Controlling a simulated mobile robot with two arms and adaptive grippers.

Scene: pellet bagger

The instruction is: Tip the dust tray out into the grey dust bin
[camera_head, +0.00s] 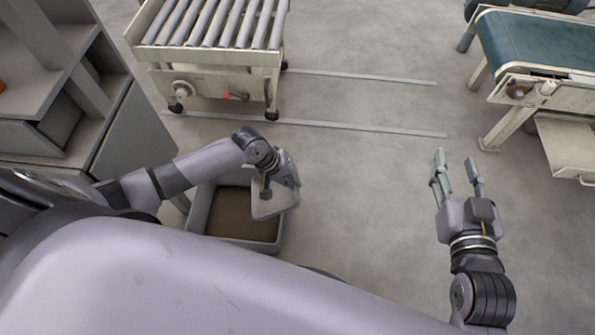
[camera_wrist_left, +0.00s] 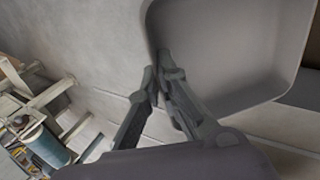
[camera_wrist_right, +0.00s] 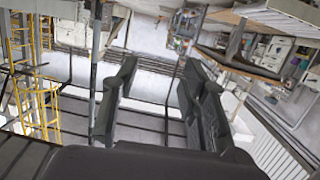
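The dust tray (camera_head: 271,203) is a shallow grey tray with rounded corners, held tilted over the right part of the grey dust bin (camera_head: 281,240). My left gripper (camera_head: 265,187) is shut on the tray's rim; in the left wrist view the fingers (camera_wrist_left: 160,75) pinch the edge of the tray (camera_wrist_left: 232,55), whose visible inside looks bare. The bin stands on the floor with a brown fill or bottom showing. My right gripper (camera_head: 457,172) is open and empty over the floor at the right; its parted fingers show in the right wrist view (camera_wrist_right: 155,95).
A roller cart (camera_head: 205,65) on casters stands at the upper left. A grey shelf cabinet (camera_head: 130,130) stands left of the bin. A green belt conveyor (camera_head: 535,40) with a drawer-like tray (camera_head: 572,150) below is at the upper right. The middle floor is clear.

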